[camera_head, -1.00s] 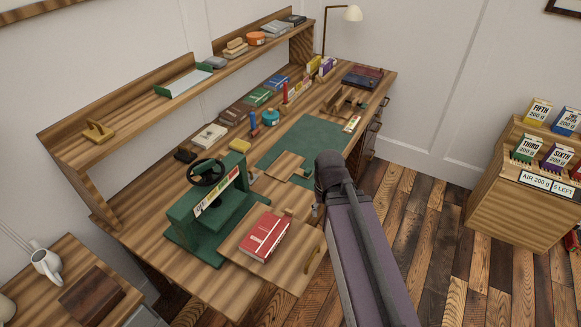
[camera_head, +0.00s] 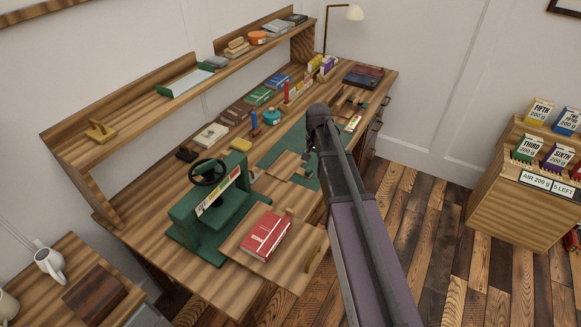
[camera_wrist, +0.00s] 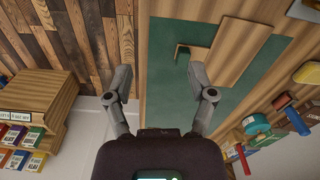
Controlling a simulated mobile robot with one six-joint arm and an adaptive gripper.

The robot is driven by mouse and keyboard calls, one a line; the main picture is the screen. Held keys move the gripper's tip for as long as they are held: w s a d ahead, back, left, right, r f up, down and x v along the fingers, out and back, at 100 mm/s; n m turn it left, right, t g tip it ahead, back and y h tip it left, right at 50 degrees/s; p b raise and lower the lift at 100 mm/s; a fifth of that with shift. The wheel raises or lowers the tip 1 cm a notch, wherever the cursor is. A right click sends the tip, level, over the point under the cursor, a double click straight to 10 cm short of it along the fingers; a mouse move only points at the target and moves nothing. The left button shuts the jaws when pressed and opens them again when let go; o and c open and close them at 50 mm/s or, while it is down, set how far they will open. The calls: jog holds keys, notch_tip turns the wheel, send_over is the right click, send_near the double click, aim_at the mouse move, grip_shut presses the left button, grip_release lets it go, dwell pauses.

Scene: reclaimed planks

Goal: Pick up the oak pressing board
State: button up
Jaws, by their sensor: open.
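A flat wooden board, which looks like the oak pressing board (camera_head: 284,164), lies on the green mat (camera_head: 268,156) on the desk. In the wrist view the board (camera_wrist: 240,55) lies at an angle on the mat (camera_wrist: 165,85), up and to the right of my gripper (camera_wrist: 160,78). My gripper is open, with nothing between its fingers. In the head view my gripper (camera_head: 309,153) is above the desk's front side, to the right of the board, and my arm hides part of the mat.
A green press (camera_head: 205,215) with a handwheel stands left of the board. A red book (camera_head: 266,235) lies on a wooden surface at the desk's front. A blue-green pot (camera_head: 271,117) and upright tools are behind the mat. A shelf (camera_head: 175,90) runs along the back.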

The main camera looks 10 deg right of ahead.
jog(key=m, duration=0.2)
send_over(309, 170)
jog(key=shift+d+r, duration=0.15)
jog(key=shift+r, duration=0.05)
jog(key=shift+s+f, duration=0.1)
notch_tip(309, 170, down, 8)
jog(key=b, duration=0.8)
jog(key=shift+f, duration=0.25)
jog(key=shift+f, duration=0.1)
jog(key=shift+w+f+b, duration=0.2)
jog(key=shift+f+b, duration=2.3)
jog(key=shift+b, duration=0.3)
grip_shut()
